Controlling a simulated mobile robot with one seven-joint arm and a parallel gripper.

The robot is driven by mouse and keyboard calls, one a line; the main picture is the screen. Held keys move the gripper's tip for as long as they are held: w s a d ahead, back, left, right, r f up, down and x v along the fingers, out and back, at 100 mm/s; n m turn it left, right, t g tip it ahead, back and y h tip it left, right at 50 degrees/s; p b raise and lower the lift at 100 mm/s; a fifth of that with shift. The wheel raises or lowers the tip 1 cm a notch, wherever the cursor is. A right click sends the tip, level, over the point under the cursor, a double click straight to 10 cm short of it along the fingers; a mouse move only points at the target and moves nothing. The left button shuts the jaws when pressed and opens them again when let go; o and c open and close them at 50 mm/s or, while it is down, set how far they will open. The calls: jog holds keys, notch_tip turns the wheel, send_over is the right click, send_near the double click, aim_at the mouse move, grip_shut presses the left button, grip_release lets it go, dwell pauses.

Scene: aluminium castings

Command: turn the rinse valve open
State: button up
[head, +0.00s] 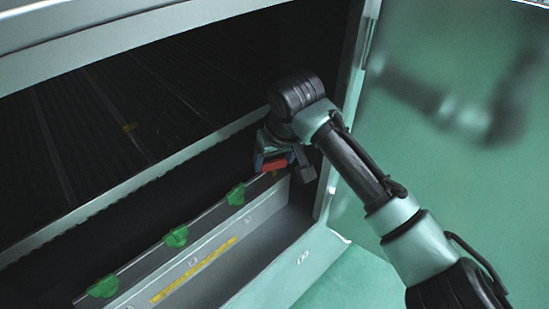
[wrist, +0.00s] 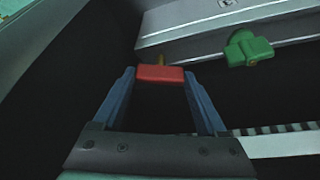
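A red valve handle (head: 274,163) stands at the far right end of the row of valves inside the dark opening. In the wrist view the red handle (wrist: 160,74) lies between the tips of my gripper's blue fingers (wrist: 159,78). The fingers are wide apart and their tips reach the handle's two ends. I cannot tell whether they press on it. In the head view my gripper (head: 275,160) is around the red handle and partly hides it. A small yellow part shows just behind the handle in the wrist view.
Green valve handles stand along the same rail, the nearest one to the red (head: 236,195), then a middle one (head: 176,237) and a front one (head: 103,286). A yellow strip (head: 195,270) runs along the ledge. A pale frame post (head: 350,110) stands close right of my gripper.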

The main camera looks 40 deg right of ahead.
jog(key=c, duration=0.7)
jog(key=r+p, duration=0.1)
jog(key=p, duration=0.1)
jog(key=shift+w+a+n+p, duration=0.1)
jog(key=shift+w+n+p, duration=0.1)
jog(key=shift+n+p, duration=0.2)
jog(key=shift+c, duration=0.3)
jog(key=shift+s+f+n+y+p, duration=0.15)
jog(key=shift+n+y+p, duration=0.3)
jog(key=shift+p, duration=0.45)
jog(key=shift+d+f+n+y+p, duration=0.15)
jog(key=shift+n+y+p, duration=0.1)
jog(key=shift+n, duration=0.6)
jog(key=shift+d+f+n+y+p, duration=0.1)
jog(key=shift+d+n+y, duration=0.1)
jog(key=shift+n, duration=0.6)
jog(key=o, duration=1.3)
jog(key=shift+a, duration=0.1)
